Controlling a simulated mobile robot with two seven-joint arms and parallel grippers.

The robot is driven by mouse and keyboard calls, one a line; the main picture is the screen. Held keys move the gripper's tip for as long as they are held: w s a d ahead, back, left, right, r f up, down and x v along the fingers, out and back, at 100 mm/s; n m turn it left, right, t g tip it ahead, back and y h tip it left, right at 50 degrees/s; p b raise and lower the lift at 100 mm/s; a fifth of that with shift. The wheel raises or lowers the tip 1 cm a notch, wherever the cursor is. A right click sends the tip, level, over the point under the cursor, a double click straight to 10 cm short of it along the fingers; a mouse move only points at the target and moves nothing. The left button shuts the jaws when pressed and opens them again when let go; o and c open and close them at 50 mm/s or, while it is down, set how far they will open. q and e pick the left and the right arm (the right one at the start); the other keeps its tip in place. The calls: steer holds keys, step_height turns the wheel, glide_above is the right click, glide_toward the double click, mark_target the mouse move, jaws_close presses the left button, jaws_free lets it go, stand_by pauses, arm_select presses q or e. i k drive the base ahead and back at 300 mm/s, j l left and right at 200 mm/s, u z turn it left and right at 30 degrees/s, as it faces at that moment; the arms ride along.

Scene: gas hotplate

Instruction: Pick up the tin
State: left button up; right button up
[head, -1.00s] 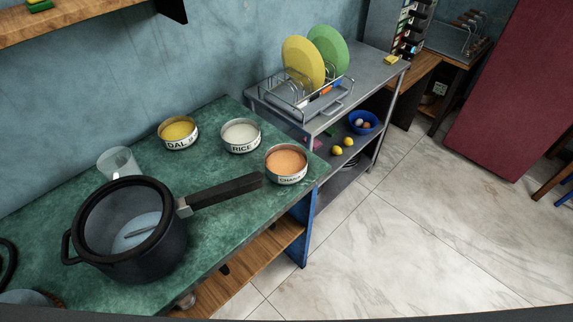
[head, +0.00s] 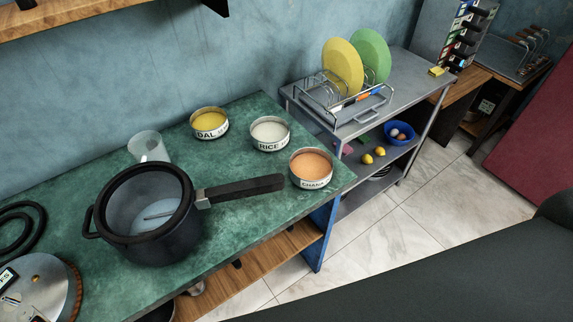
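Three open tins stand upright on the green counter (head: 235,205). The dal tin (head: 209,123), with yellow contents, is at the left. The rice tin (head: 270,134), with white contents, is in the middle. The chana tin (head: 310,168), with orange contents, is at the right near the counter's end. The frames do not tell which tin is meant. A dark arm link of mine crosses the lower right. Neither gripper is in view.
A black pot (head: 150,236) stands on the counter, its long handle (head: 245,188) reaching toward the chana tin. A clear cup (head: 148,147) is behind it. A steel shelf (head: 420,83) with a dish rack (head: 335,105) stands beyond. A black hose (head: 38,222) lies at left.

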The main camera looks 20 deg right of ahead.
mark_target(311, 169)
steer(key=l+u, duration=0.25)
steer(key=l, duration=0.2)
steer(key=l+u, duration=0.3)
steer(key=k+l, duration=0.1)
steer(key=l, duration=0.25)
steer(key=l+u, duration=0.1)
steer(key=l, duration=0.25)
steer(key=k+l, duration=0.15)
steer(key=l, duration=0.2)
